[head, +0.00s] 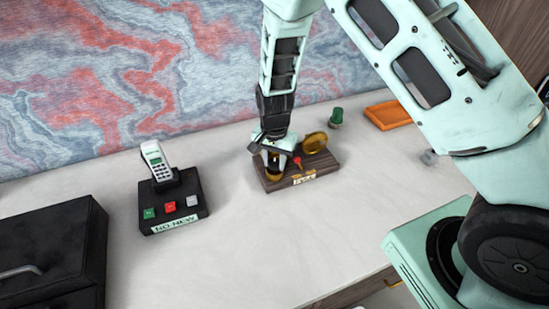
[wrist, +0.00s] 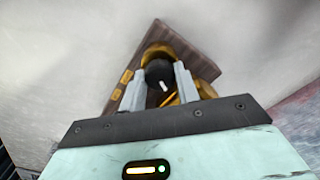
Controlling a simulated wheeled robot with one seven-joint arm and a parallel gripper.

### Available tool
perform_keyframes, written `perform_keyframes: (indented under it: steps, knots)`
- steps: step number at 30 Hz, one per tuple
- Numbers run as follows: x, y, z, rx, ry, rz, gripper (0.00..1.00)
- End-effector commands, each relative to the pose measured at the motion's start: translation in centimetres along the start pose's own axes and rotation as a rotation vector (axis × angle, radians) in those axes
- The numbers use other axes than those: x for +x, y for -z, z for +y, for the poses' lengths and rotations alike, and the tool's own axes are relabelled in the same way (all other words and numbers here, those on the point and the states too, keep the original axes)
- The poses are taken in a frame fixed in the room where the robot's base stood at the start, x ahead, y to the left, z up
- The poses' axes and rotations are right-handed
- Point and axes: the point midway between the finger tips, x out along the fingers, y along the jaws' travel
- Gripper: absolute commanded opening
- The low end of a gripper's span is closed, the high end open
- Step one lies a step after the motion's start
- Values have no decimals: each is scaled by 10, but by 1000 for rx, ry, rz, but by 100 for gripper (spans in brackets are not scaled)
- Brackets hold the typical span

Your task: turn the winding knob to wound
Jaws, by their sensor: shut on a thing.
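The winding device has a dark wooden base (head: 327,164) on the pale desk, with brass parts, a small red-topped piece (head: 297,160) and a pale label (head: 303,177) whose text I cannot read. My gripper (head: 272,160) points down over the base's left part. In the wrist view its two fingers (wrist: 160,88) are shut on a round black knob (wrist: 157,72) with a short white mark, over a brass part. In the head view the fingers mostly hide the knob. I cannot tell which position the mark points to.
A black phone stand (head: 175,207) with a white handset (head: 156,160) stands to the left. A black drawer box (head: 50,250) is at far left. A green object (head: 336,117) and an orange tray (head: 388,115) lie behind to the right. The desk's front middle is clear.

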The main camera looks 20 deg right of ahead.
Motion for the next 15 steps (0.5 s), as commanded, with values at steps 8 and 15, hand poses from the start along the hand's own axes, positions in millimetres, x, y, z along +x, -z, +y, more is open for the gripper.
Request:
perform_keyframes:
  steps: [8,15]
  knots:
    - [-2,1,-1,251,1,3,9]
    - [-2,1,-1,427,3,2,9]
